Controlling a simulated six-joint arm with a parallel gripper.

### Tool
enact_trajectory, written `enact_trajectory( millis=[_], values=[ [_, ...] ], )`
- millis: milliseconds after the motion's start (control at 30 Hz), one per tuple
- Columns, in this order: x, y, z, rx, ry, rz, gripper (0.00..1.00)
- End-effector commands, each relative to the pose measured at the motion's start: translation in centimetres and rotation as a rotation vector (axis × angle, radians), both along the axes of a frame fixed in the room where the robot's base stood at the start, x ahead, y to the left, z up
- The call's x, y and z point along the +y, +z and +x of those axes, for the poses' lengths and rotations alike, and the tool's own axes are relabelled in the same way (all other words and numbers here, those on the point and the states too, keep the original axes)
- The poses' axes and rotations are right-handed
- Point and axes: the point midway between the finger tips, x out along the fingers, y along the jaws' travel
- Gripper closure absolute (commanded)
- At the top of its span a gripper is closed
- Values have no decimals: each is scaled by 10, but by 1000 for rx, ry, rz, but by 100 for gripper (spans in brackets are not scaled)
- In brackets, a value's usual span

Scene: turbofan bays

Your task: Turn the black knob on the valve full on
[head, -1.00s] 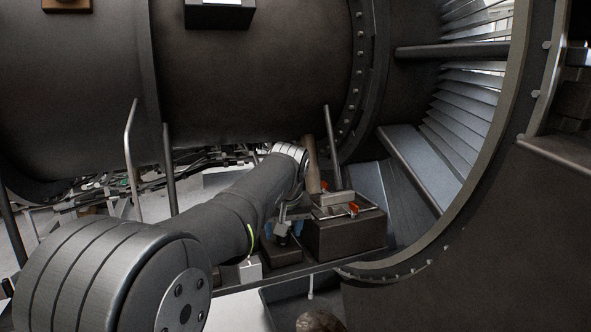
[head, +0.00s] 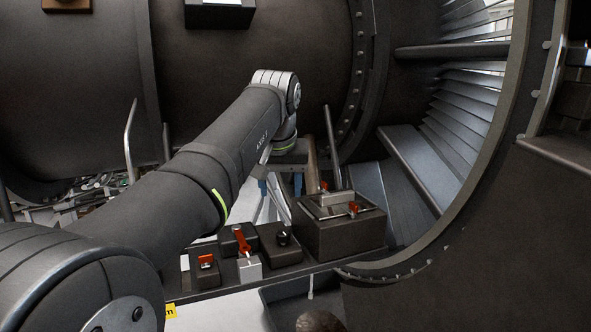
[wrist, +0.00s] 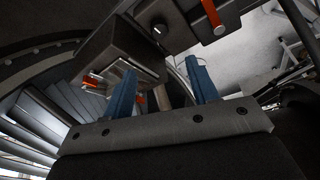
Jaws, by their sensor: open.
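The black knob (head: 283,238) sits on a low dark box (head: 280,254) on the shelf, right of a red lever. In the wrist view the knob (wrist: 160,29) shows at the top, with a pale mark on it. My gripper (head: 279,190) is above and behind the knob in the head view, apart from it. Its two blue fingers are spread with nothing between them. In the wrist view my gripper (wrist: 163,72) is also open, with the knob beyond the fingertips. How far the knob is turned is too small to tell.
A red lever (head: 242,240) and a red switch (head: 206,262) are left of the knob. A larger box (head: 340,233) with red-handled clamps and an upright grey rod (head: 333,150) stand to the right. The big dark engine casing (head: 250,70) fills the back.

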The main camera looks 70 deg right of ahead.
Motion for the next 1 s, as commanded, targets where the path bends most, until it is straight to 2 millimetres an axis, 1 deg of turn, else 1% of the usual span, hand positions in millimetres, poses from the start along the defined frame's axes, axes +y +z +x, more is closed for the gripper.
enact_trajectory(
  millis=[33,133,233,567,600,1000],
  values=[
    [3,11,-1,-1,0,-4,46],
    [11,29,-4,0,0,-3,46],
    [6,28,-12,1,86,8,46],
    [-3,37,-33,-4,382,-3,46],
    [-4,35,-33,-6,407,-5,46],
    [-26,-43,-9,-4,407,-3,46]
  ],
)
